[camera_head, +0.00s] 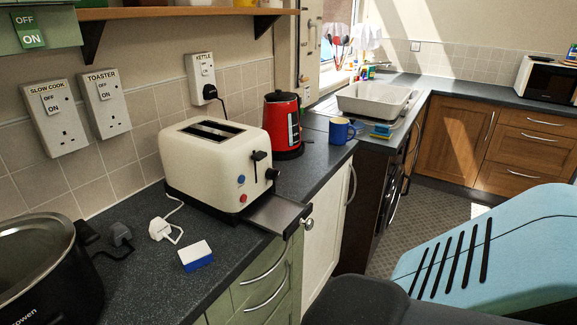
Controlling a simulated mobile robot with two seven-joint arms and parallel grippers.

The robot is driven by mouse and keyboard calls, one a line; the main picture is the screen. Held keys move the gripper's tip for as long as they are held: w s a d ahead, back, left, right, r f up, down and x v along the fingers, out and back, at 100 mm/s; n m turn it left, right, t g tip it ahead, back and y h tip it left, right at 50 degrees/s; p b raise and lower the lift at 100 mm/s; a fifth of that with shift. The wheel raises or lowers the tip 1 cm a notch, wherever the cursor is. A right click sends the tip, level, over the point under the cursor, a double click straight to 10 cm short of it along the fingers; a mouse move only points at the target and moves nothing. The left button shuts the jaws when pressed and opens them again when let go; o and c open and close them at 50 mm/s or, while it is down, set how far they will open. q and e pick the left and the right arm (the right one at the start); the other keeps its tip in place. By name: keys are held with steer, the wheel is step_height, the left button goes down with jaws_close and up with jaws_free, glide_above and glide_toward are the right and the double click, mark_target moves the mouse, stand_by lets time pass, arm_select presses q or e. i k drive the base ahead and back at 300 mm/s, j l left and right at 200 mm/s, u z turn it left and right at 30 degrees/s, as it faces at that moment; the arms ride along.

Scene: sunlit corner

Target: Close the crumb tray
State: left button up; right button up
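A cream toaster (210,165) with a black base stands on the dark worktop, its front turned to the lower right. Its grey metal crumb tray (270,214) sticks out from the base and reaches the worktop's front edge. The toaster's black lever and knob, with blue and red buttons, show on its front face above the tray. Neither of my grippers is in view.
A white plug (162,229) with cord and a blue-and-white sponge (195,255) lie left of the tray. A black slow cooker (50,275) stands at lower left. A red kettle (283,125) and blue mug (341,131) stand behind. A slotted teal part of mine fills lower right.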

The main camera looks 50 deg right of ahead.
mark_target(281, 215)
steer(key=i+z, duration=0.25)
steer(key=z, duration=1.6)
